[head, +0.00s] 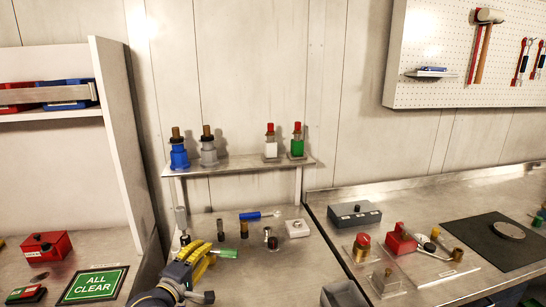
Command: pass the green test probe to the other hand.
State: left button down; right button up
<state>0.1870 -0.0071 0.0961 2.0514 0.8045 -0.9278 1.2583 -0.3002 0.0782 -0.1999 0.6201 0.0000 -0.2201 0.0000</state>
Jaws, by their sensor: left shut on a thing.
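My left gripper (203,260), with yellow fingers, reaches in from the bottom left over the bench. It is shut on the green test probe (228,253). The probe's green part sticks out to the right of the fingers, roughly level. The rest of the probe is hidden by the fingers. My right gripper is not in view.
Behind the gripper stand small dark cylinders, a blue-handled tool (250,216) and a white block (297,228). A grey bin (344,294) is at the front. Red and grey fixtures crowd the right bench, near a black mat (487,255).

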pick_arm(q)
jog(key=shift+w+n, duration=0.45)
jog(key=shift+n, duration=0.15)
